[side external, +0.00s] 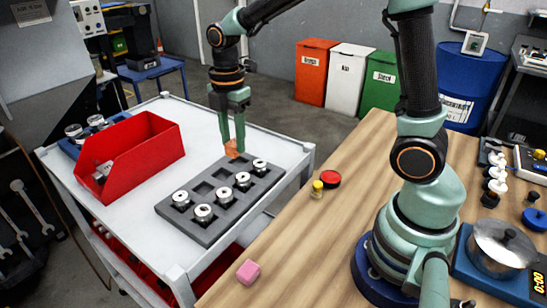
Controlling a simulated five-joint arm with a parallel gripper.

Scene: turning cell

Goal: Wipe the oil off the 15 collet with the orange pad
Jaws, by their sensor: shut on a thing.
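My gripper (235,141) points down, shut on the orange pad (231,149), over the far end of the grey collet tray. The grey tray (200,236) lies on the white cart top and holds several silver collets with dark bores. They include one at the far right corner (260,165), one beside it (242,181), one mid-row (224,195), one at the near end (204,212) and one at the left (181,198). Some pockets are empty. Size marks are too small to read, so I cannot tell which is the 15 collet. No oil is discernible. I cannot tell whether the pad touches anything.
A red open bin (150,150) stands left of the tray, with a blue tray (73,150) behind it. The wooden bench (310,245) holds a pink block (248,272), a yellow-topped piece (317,188) and a red round piece (330,179). The white cart top (190,110) is clear behind.

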